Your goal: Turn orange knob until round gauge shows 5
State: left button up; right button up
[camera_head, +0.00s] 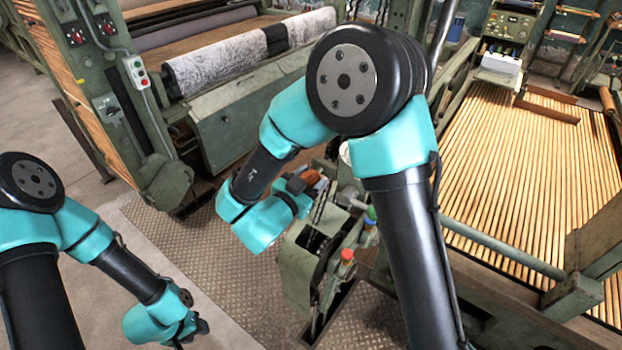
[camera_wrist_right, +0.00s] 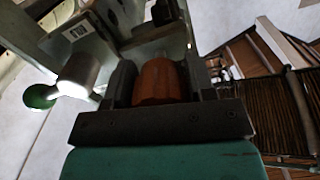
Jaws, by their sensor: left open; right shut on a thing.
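The orange knob (camera_wrist_right: 160,82) sits between the fingers of my right gripper (camera_wrist_right: 160,85), which is shut on it in the right wrist view. In the head view the orange knob (camera_head: 311,178) shows at the tip of my right gripper (camera_head: 298,184), on the green machine in the middle. A pale round shape (camera_head: 345,153), perhaps the round gauge, is mostly hidden behind my right arm; no reading can be made out. My left gripper (camera_head: 196,335) hangs low at the left, far from the knob; its fingers are small and dark in the view.
The green machine carries a red button (camera_head: 347,254) and a green knob (camera_head: 371,213) close to my right arm. A slatted wooden bed (camera_head: 530,165) lies to the right. Metal floor plate (camera_head: 190,235) is clear between the arms.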

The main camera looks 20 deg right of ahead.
jog(key=o, duration=0.9)
jog(key=shift+o, duration=0.2)
jog(key=v, duration=1.7)
jog(key=shift+s, duration=0.2)
jog(key=shift+a, duration=0.1)
jog(key=x, duration=1.5)
jog(key=shift+w, duration=0.2)
